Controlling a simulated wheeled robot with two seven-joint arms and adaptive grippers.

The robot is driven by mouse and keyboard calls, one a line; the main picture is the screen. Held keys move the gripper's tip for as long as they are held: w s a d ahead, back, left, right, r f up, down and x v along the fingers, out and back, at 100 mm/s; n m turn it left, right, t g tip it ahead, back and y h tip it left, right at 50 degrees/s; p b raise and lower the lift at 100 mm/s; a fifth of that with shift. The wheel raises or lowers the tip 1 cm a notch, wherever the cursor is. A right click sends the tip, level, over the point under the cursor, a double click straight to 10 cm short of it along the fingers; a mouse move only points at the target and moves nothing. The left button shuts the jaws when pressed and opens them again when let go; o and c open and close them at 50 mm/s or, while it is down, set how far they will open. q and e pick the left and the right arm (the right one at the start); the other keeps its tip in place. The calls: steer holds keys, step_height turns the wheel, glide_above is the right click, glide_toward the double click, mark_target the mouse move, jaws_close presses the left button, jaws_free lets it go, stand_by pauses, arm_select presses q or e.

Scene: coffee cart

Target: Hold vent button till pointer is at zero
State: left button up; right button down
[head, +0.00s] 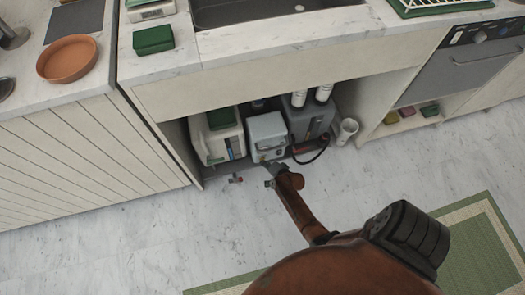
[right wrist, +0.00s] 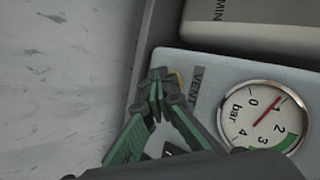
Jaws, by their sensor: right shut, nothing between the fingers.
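A light grey unit (head: 267,133) stands in the open bay under the sink counter. In the right wrist view its face (right wrist: 222,70) carries a VENT label (right wrist: 199,86) and a round gauge (right wrist: 265,117) marked in bar. The red pointer points close to the 1, clearly off the 0. A brass-coloured rim (right wrist: 178,77), apparently of the vent button, shows beside my fingertips; the rest is hidden behind them. My right gripper (right wrist: 160,76) is shut and empty, its tips at the button. I cannot tell whether they press it. It also shows in the head view (head: 271,172). My left gripper is out of view.
A white jug (head: 218,140) stands left of the unit and a dark grey container (head: 310,122) right of it, with a black hose in front. The counter edge (head: 290,57) overhangs the bay.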

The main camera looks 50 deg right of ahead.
stand_by(0.6)
steer(key=shift+r, duration=0.1)
steer(key=shift+s+a+p, duration=0.45)
steer(key=shift+s, duration=0.3)
steer(key=shift+s+a, duration=0.1)
steer(key=s, duration=0.1)
steer(key=s+a+p, duration=0.2)
steer(key=s, duration=0.1)
steer(key=shift+a, duration=0.25)
